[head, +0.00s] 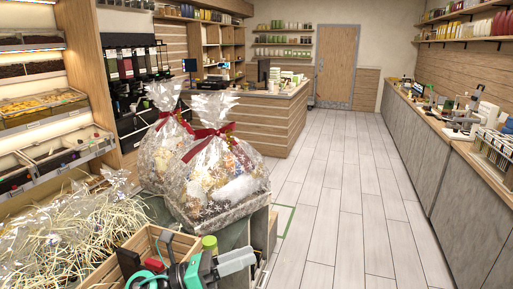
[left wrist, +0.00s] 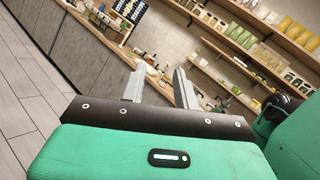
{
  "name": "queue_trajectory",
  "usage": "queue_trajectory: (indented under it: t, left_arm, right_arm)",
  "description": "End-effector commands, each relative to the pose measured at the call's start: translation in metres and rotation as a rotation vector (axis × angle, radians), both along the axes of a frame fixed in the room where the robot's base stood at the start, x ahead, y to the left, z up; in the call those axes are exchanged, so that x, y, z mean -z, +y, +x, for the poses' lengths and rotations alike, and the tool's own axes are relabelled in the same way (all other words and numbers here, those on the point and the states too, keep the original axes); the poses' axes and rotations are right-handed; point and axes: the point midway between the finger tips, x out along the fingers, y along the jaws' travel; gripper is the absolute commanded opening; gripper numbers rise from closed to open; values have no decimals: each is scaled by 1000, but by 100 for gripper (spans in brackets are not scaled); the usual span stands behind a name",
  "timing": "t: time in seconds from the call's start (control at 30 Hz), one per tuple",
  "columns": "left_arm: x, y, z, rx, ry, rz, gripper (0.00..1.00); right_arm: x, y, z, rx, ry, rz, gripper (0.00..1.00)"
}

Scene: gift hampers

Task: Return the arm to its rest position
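My left gripper (head: 250,260) is low in the head view, just in front of the work table's right end. In the left wrist view its two grey fingers (left wrist: 160,84) stand apart with nothing between them, so it is open and empty. They point out toward the room, with a counter and wall shelves in the far background. My right gripper is in neither view. Two clear-wrapped hampers with red bows, a front one (head: 222,178) and a rear one (head: 163,146), stand upright beyond the left gripper, apart from it.
A wooden crate (head: 107,270) is left of the gripper, with straw-filled clear wrapping (head: 65,225) beyond it. A green-topped item (head: 209,243) stands close behind the gripper. The tiled floor (head: 345,190) to the right is clear, up to a long side counter (head: 440,150).

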Motion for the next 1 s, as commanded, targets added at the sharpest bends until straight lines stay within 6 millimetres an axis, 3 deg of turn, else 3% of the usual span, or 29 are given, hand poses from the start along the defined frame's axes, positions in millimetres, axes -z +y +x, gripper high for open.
queue_trajectory:
  t: [0.13,0.27,0.37,0.53,0.67,0.8,1.0]
  left_arm:
    - [-11,23,12,-153,291,-323,31]
    - [1,58,25,-298,565,-590,31]
    - [25,88,30,-416,783,-783,31]
    - [90,138,21,-638,1159,-1088,31]
    - [152,169,-9,-831,1445,-1298,31]
    - [216,190,-62,-1060,1735,-1491,31]
    - [272,199,-140,-1344,2025,-1659,31]
  right_arm:
    - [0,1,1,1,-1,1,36]
    - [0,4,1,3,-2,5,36]
    - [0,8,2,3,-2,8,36]
    - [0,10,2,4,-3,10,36]
    - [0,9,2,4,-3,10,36]
    - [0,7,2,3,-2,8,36]
    - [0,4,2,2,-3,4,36]
